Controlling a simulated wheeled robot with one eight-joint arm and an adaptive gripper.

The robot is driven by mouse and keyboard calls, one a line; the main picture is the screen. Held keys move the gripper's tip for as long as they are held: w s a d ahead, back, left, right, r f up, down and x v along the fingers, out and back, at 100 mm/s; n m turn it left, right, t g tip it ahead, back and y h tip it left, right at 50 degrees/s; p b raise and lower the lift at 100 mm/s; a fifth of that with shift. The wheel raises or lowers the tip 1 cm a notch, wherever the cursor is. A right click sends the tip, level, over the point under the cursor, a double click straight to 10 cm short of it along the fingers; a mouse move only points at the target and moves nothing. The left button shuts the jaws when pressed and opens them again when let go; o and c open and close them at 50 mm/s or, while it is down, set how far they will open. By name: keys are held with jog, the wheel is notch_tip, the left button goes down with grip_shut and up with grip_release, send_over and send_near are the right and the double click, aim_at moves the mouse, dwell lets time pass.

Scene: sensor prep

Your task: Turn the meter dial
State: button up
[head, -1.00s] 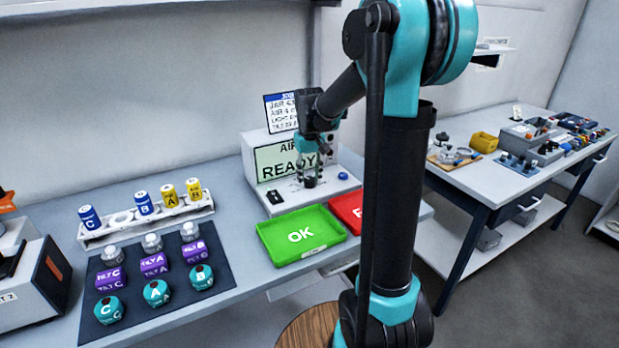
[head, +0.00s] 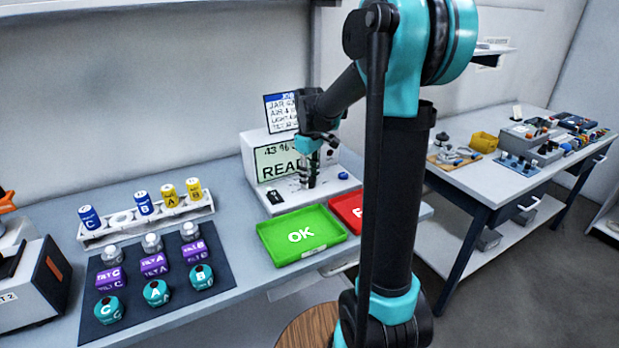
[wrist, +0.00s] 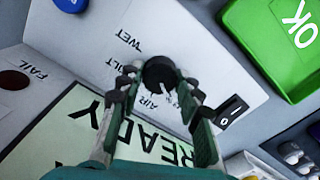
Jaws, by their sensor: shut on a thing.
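The meter (head: 257,151) is a pale box on the left bench, with a lit display (head: 272,166) reading "43 %" above "READY". Its round black dial (wrist: 158,70) shows in the wrist view, with the labels AIR, WET and one ending in LT around it. My gripper (wrist: 160,82) is shut on the dial, one finger on each side. In the head view my gripper (head: 308,183) points down at the meter's front panel and mostly hides the dial. I cannot tell exactly which label the dial's mark faces.
A black rocker switch (wrist: 229,112) sits beside the dial. A green OK tray (head: 335,240) and a red FAIL tray (head: 346,208) lie in front of the meter. A blue button (head: 343,175) is on the panel's right. A dark mat (head: 221,283) with several jars is at left.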

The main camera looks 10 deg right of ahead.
aim_at(310, 179)
dwell(0.5)
jog(key=o, duration=1.2)
jog(key=shift+c, duration=0.2)
notch_tip(310, 179, up, 12)
